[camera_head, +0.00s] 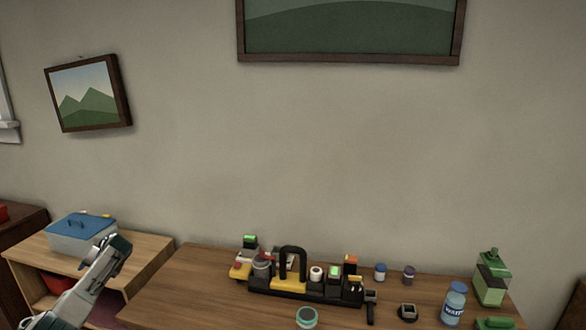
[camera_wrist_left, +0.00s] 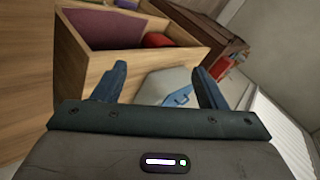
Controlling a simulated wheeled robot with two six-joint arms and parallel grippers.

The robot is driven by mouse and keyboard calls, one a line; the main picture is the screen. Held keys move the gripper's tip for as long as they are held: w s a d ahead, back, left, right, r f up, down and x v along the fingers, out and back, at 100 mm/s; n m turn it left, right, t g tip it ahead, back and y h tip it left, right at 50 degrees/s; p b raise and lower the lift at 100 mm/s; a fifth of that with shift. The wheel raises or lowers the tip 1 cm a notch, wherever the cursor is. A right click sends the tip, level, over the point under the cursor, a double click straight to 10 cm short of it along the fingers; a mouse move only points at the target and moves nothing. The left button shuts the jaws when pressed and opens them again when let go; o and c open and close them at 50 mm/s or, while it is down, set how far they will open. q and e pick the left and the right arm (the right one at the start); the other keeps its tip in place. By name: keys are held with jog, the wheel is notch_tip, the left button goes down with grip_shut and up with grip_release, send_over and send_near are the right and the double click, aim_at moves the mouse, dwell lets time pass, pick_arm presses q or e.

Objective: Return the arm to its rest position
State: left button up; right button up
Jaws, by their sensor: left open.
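My left arm reaches in from the lower left in the head view, with the left gripper (camera_head: 112,244) over the low wooden shelf unit. In the left wrist view the two blue fingers of the left gripper (camera_wrist_left: 160,85) are spread apart with nothing held between them. Beyond the fingers is a pale box with a blue lid and handle (camera_wrist_left: 170,88). The same blue-lidded box (camera_head: 80,233) stands on top of the shelf unit in the head view, just left of the gripper. My right gripper is in neither view.
The shelf unit (camera_head: 150,252) has an open front with a red item inside. A wooden table (camera_head: 190,285) to its right holds a black caddy (camera_head: 300,287) of small items, a water bottle (camera_head: 454,303) and a green container (camera_head: 491,280). The table's left part is clear.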

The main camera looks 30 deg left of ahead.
pick_arm(q)
jog(key=s+a+f+m+t, duration=0.1)
jog(key=s+f+m+t, duration=0.1)
jog(key=s+f+m, duration=0.7)
jog(key=s+a+f+m+t, duration=0.1)
jog(key=s+f+m+t, duration=0.1)
jog(key=s+f, duration=1.25)
jog(key=s+d+f+n+h, duration=0.1)
jog(key=s+d+f, duration=0.2)
jog(key=d+f, duration=0.6)
jog(key=s+d+f+h, duration=0.2)
jog(key=s+d+f, duration=0.3)
jog(key=d, duration=0.6)
jog(key=s+d+f+n+h, duration=0.1)
jog(key=s+d+f, duration=0.1)
jog(key=d+f, duration=0.75)
jog(key=s+d+f+h, duration=0.1)
jog(key=d+f, duration=0.2)
jog(key=d, duration=0.9)
jog(key=s+d+f+n+h+b, duration=0.1)
jog(key=d+f, duration=0.3)
jog(key=d, duration=0.8)
jog(key=s+d+f+g+h+b, duration=0.1)
jog(key=d+f, duration=0.3)
jog(key=d, duration=0.8)
jog(key=shift+f+h, duration=0.2)
jog(key=shift+h, duration=0.7)
jog(key=shift+a, duration=0.1)
